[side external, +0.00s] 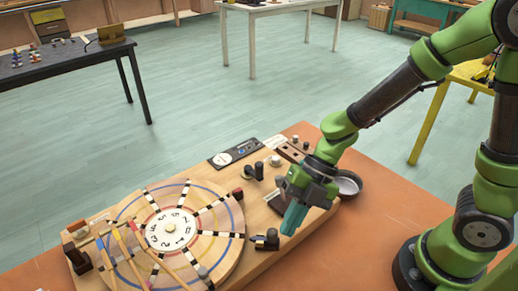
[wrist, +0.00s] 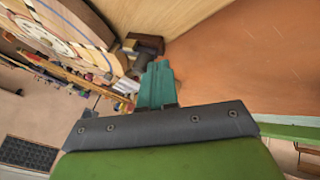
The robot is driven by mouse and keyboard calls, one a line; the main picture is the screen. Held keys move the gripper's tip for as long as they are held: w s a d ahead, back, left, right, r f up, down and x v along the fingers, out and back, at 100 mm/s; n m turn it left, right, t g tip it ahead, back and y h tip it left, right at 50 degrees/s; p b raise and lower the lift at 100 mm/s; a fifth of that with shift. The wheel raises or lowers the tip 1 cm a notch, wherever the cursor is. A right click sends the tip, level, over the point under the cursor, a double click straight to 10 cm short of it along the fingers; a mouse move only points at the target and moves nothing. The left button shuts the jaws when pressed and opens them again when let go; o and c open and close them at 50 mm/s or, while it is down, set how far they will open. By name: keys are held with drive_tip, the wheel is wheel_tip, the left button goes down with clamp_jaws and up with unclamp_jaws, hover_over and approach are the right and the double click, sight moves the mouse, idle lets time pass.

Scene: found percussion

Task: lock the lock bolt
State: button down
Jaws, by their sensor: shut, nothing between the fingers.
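A small dark fitting with a knob (side external: 266,240), which looks like the lock bolt, sits at the front edge of the wooden board (side external: 240,268), right of the round dial. Whether it is locked cannot be told. My gripper (side external: 291,222) has teal fingers pressed together, pointing down just right of this fitting, with a small gap in the picture. In the wrist view my shut fingers (wrist: 157,75) hold nothing. A dark brown block (wrist: 148,43) shows just beyond their tips there; I cannot tell if it is the same fitting.
A large numbered wheel (side external: 215,250) with striped spokes and sticks fills the board's left part. Another dark knob (side external: 258,171), a black panel (side external: 235,151) and a round dark pan (side external: 348,184) stand behind. The orange tabletop (side external: 395,215) is clear at right.

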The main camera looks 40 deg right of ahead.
drive_tip(key=shift+a, duration=0.1)
drive_tip(key=shift+w+a, duration=0.95)
drive_tip(key=s+d+r, duration=0.1)
drive_tip(key=d+r, duration=0.7)
drive_tip(key=d, duration=0.1)
drive_tip(key=shift+s+d, duration=0.25)
drive_tip(key=shift+s, duration=0.15)
